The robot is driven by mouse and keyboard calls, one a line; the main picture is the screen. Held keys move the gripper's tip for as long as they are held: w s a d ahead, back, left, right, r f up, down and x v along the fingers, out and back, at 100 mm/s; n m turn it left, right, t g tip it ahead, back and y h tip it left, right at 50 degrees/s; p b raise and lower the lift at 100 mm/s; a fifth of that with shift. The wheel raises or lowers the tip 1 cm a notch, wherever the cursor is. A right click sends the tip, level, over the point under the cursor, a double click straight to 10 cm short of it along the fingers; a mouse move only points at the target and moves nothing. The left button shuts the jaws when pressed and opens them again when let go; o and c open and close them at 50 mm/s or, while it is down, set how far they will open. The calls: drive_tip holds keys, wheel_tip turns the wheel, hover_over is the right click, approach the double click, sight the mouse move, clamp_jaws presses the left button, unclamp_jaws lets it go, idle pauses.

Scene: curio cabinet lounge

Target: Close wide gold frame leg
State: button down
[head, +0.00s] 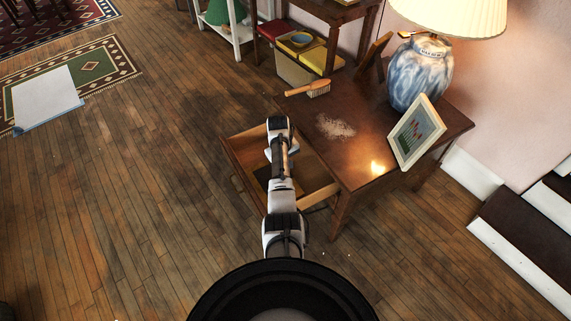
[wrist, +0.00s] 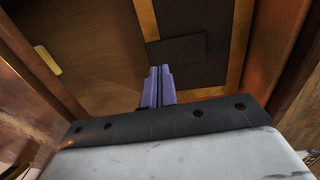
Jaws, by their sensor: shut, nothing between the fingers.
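In the wrist view, a wide gold frame (wrist: 237,60) lies with its dark brown back toward the camera inside a wooden drawer. Its leg (wrist: 186,49) is a dark flat panel just beyond my fingertips; its angle to the back is hard to tell. My gripper (wrist: 158,70) is shut and empty, its purple fingers together, with the tips overlapping the leg's lower left part in the picture. I cannot tell if they touch it. In the head view, my arm reaches down into the open drawer (head: 316,184) and hides most of the frame.
The drawer walls stand close on both sides of my gripper. On the side table (head: 350,165) are a brush (head: 317,89), pale powder (head: 336,128), a tilted picture frame (head: 400,151) and a blue-white lamp (head: 420,75).

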wheel_tip(320, 180, up, 11)
drive_tip(key=b, duration=0.1)
drive_tip(key=shift+f, duration=0.15)
